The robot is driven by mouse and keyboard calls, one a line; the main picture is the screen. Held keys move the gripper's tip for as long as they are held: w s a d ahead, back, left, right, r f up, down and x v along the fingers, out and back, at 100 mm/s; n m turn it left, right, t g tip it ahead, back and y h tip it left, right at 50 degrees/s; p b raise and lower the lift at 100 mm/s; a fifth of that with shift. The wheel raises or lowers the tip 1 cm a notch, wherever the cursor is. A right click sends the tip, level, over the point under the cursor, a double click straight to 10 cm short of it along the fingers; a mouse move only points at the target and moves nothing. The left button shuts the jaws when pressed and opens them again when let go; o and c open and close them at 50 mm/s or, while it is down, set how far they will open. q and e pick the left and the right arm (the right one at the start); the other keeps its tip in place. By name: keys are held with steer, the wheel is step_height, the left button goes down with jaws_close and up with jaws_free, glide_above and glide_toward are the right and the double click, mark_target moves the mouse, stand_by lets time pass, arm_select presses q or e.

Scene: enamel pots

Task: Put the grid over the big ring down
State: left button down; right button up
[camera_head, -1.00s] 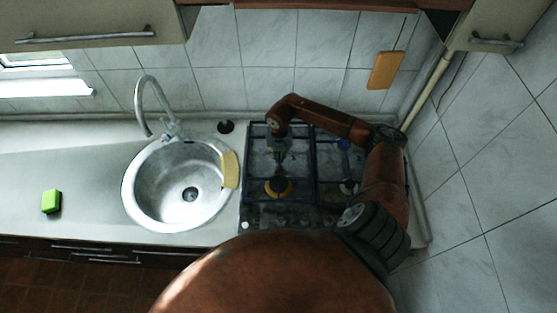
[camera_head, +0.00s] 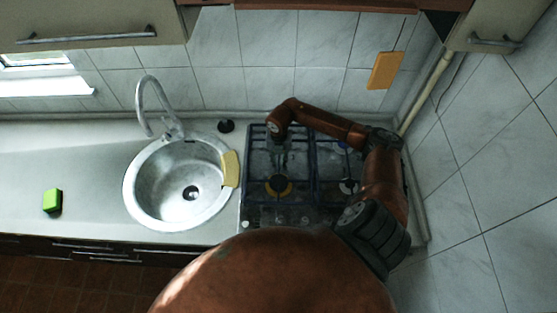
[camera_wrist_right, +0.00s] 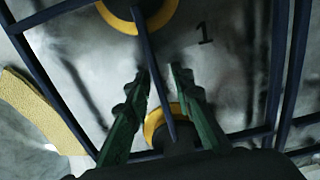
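The dark grid (camera_head: 314,170) lies over the left half of the stove; I cannot tell whether it is raised. A yellow-ringed burner (camera_head: 278,186) shows at its front in the head view. In the right wrist view, two yellow rings appear, one at the top (camera_wrist_right: 138,14) and one partly behind my fingers (camera_wrist_right: 157,120). My right gripper (camera_wrist_right: 159,75) has its green fingers apart on both sides of a grid bar (camera_wrist_right: 155,88), with a gap visible beside the bar. It also shows at the back of the left grid (camera_head: 279,150). My left gripper is out of view.
The steel sink (camera_head: 165,190) is left of the stove, with a yellow board (camera_head: 231,169) on its right rim. A green sponge (camera_head: 52,201) lies on the left counter. A black knob-like item (camera_head: 226,126) sits behind the sink. The tiled wall is close behind.

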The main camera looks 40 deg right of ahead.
steer(key=shift+r, duration=0.1)
steer(key=shift+r, duration=0.2)
step_height(320, 180, up, 12)
steer(key=b, duration=0.1)
steer(key=shift+f+b, duration=0.15)
steer(key=shift+b, duration=0.25)
